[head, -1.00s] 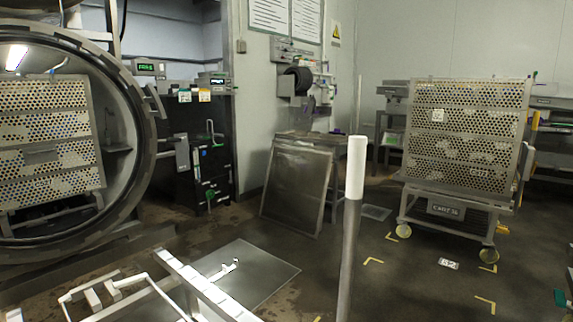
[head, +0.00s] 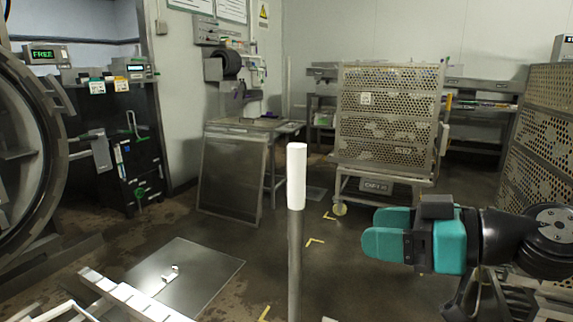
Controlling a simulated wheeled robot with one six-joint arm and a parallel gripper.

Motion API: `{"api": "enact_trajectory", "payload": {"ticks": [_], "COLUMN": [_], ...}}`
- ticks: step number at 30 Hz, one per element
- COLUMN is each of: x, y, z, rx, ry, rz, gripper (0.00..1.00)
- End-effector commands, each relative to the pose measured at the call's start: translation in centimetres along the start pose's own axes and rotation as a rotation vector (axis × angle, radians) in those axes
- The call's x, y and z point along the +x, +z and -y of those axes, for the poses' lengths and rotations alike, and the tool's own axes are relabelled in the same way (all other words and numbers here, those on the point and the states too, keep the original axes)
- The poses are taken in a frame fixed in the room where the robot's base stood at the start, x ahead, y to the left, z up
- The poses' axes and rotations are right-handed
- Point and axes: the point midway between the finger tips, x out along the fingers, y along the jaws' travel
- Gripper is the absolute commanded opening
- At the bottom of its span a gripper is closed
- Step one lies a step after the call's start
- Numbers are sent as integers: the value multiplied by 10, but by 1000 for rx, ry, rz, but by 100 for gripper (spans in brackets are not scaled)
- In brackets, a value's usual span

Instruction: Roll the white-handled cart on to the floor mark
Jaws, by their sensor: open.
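A grey upright post with a white grip (head: 297,177) stands in the near centre of the head view; its foot is out of frame. A frame with white rails (head: 130,293) shows at the bottom left; I cannot tell whether the post belongs to it. My gripper (head: 384,233), with teal fingers, is open and empty. It is right of the white grip and apart from it, pointing left.
A cart with a perforated basket (head: 388,115) stands behind the marks. Another perforated basket (head: 540,140) is at the right edge. The round autoclave opening (head: 45,150) is at left. A metal plate (head: 190,275) lies on the floor. A panel (head: 229,178) leans against a table.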

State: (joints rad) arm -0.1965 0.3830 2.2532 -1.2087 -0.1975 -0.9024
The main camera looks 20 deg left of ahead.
Motion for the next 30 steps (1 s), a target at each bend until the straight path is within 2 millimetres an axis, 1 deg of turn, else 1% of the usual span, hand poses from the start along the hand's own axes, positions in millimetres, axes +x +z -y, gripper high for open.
{"api": "enact_trajectory", "payload": {"ticks": [1,4,8,11,14,24,30], "x": [3,5,10,21,40,116,152], "y": [-8,-18,-23,-27,-32,-49,-56], "z": [-13,-32,-42,-43,-44,-51,-55], "rx": [-17,-56,-76,-77,-79,-79,-78], "ry": [24,74,104,105,102,102,104], "rz": [-65,-166,-215,-219,-218,-216,-216], "gripper": [60,60,60,60,60,60,60]}}
